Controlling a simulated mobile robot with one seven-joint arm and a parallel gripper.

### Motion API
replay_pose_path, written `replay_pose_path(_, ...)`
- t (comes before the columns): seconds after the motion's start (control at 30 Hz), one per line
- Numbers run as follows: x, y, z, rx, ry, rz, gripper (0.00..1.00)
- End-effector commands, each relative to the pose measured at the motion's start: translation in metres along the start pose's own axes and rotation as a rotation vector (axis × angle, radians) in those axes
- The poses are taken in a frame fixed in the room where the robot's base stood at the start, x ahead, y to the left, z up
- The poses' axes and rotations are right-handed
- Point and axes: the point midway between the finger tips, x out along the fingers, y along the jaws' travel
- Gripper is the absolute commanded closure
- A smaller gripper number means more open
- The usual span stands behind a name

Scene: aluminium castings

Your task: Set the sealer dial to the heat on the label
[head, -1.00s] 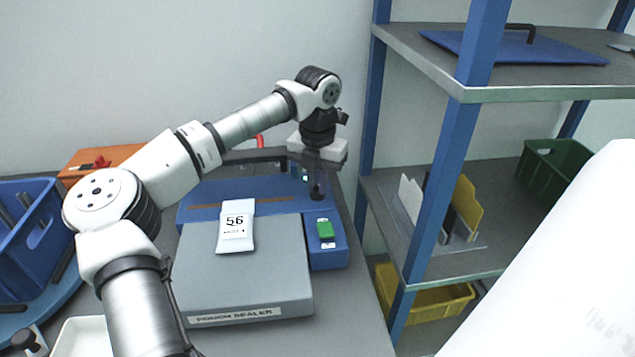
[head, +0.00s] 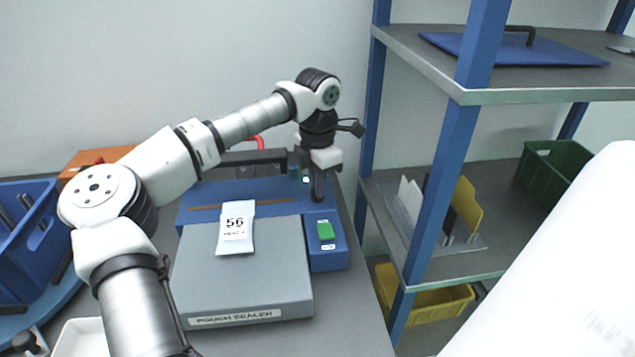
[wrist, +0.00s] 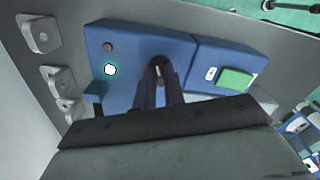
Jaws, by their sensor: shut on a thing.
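The pouch sealer (head: 245,270) is a grey-lidded machine with a blue body. A white pouch (head: 235,228) lies on its lid; its label reads 56, with a smaller line under it that looks like HEAT and a mark too small to read. My gripper (head: 317,196) points down at the blue panel right of the lid and is shut on the dark dial (wrist: 157,62). The fingers hide most of the dial and its pointer setting. A green switch (head: 326,230) sits in front of the dial; it also shows in the wrist view (wrist: 235,80).
A lit lamp (wrist: 111,70) and a reddish button (wrist: 108,46) are on the panel beside the dial. A blue shelf rack (head: 440,190) stands close at the right. A blue bin (head: 25,235) is at the left.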

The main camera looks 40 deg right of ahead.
Motion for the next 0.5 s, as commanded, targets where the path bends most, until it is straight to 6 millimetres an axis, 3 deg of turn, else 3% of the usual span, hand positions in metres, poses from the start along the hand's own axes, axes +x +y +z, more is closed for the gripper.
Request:
replay_pose_path(0.47,-0.0010,0.0004,0.0002,0.015,-0.001,0.002,1.00)
replay_pose_path(0.5,-0.0010,0.0004,0.0002,0.014,-0.001,0.002,0.85)
